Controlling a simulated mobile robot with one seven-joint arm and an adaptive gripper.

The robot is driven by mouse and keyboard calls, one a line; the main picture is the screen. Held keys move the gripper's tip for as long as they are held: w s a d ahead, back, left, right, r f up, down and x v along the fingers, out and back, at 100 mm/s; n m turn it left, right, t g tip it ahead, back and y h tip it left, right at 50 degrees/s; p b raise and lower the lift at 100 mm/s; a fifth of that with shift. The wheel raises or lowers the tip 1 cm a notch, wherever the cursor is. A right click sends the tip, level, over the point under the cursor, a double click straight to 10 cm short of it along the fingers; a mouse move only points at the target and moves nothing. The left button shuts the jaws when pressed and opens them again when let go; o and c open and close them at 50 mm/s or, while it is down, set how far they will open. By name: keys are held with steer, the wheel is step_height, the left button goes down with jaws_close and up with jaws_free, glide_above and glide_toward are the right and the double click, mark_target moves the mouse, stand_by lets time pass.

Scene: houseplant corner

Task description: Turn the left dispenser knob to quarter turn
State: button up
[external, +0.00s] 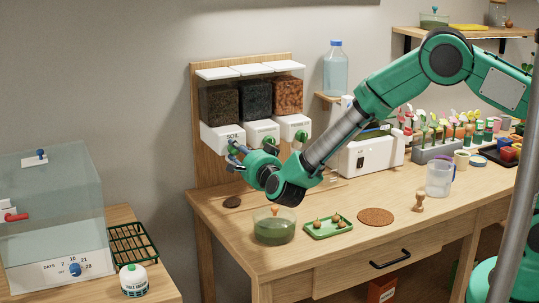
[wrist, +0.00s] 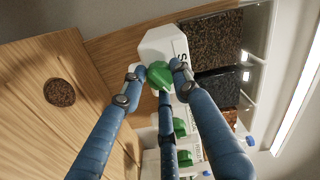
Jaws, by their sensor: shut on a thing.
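The left dispenser (external: 214,138) is a white spout box under a clear bin of dark brown granules. It also shows in the wrist view (wrist: 160,44). Its green knob (wrist: 160,74) sits between the blue fingers of my gripper (wrist: 153,80). In the external view my gripper (external: 234,156) reaches the front of this dispenser from the right, and its fingers mostly hide the knob. My gripper is shut on the knob. The knob's exact angle is hard to read.
The middle dispenser's green knob (wrist: 180,128) and the right one's (wrist: 184,155) sit close beside my fingers. Below my wrist on the table are a glass bowl (external: 274,228), a green tray (external: 327,227) and a dark round disc (external: 232,202). A white machine (external: 372,155) stands to the right.

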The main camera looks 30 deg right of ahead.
steer(key=m, duration=0.5)
steer(key=shift+f, duration=0.1)
stand_by(0.3)
steer(key=o, duration=1.2)
steer(key=shift+c, duration=0.2)
steer(key=shift+s, duration=0.1)
steer(key=s, duration=1.2)
steer(key=shift+w, duration=0.1)
